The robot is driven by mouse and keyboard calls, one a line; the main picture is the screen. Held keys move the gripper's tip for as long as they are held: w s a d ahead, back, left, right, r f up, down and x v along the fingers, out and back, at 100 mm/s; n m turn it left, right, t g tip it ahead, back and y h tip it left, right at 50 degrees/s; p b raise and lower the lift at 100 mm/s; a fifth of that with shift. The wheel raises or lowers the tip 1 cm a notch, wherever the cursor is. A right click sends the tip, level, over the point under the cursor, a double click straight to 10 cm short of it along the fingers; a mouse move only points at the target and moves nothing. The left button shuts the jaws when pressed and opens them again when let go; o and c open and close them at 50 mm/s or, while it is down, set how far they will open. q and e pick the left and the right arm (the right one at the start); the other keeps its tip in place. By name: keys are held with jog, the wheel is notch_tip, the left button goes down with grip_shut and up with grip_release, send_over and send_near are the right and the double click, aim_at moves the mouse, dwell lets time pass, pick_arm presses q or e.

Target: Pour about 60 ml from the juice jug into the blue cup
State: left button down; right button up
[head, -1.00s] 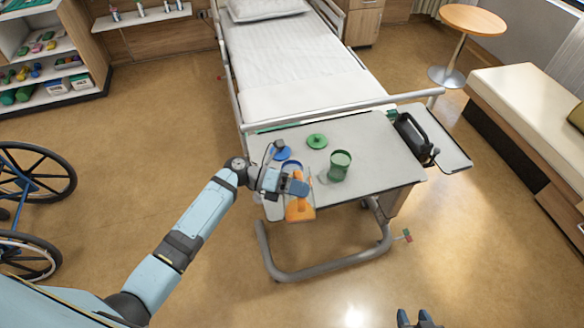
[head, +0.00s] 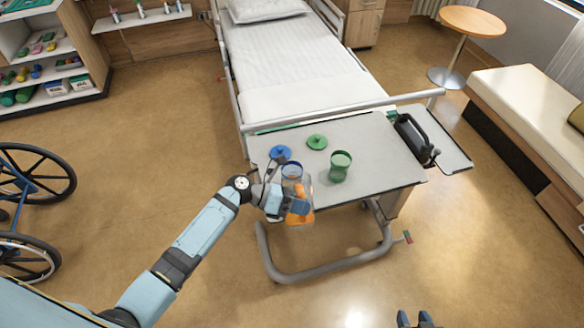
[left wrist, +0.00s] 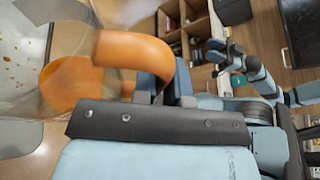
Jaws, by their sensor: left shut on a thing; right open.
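My left gripper (head: 294,206) is shut on the juice jug (head: 307,190), a clear jug with orange in its lower part. The jug looks nearly upright. How much is in the blue cup is hidden. In the left wrist view the jug's orange handle (left wrist: 135,50) is close to the gripper, and orange drops show on its clear wall. My right gripper (head: 416,319) is open and empty at the bottom edge, far from the table.
The overbed table (head: 375,150) carries a blue lid (head: 280,152), a green lid (head: 316,142) and a green cup (head: 340,166) right of the jug. A black item (head: 413,137) stands at the table's right. The bed (head: 285,60) is behind; a wheelchair (head: 35,190) is left.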

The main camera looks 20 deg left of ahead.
aim_at(303, 223)
pick_arm(q)
jog(key=s+p, duration=0.1)
jog(key=s+d+m, duration=0.1)
jog(key=m+t+y+p, duration=0.1)
jog(key=shift+s+d+f+p, duration=0.25)
jog(key=shift+s+f+p, duration=0.1)
jog(key=shift+s+f, duration=0.05)
jog(key=f+m+b, duration=0.1)
jog(key=s+f+m+t+y, duration=0.1)
jog(key=f, duration=0.1)
jog(key=s+d+f+m+t+b, duration=0.1)
jog(key=shift+s+f+b, duration=0.1)
jog(key=shift+f+b, duration=0.05)
jog(key=shift+b, duration=0.2)
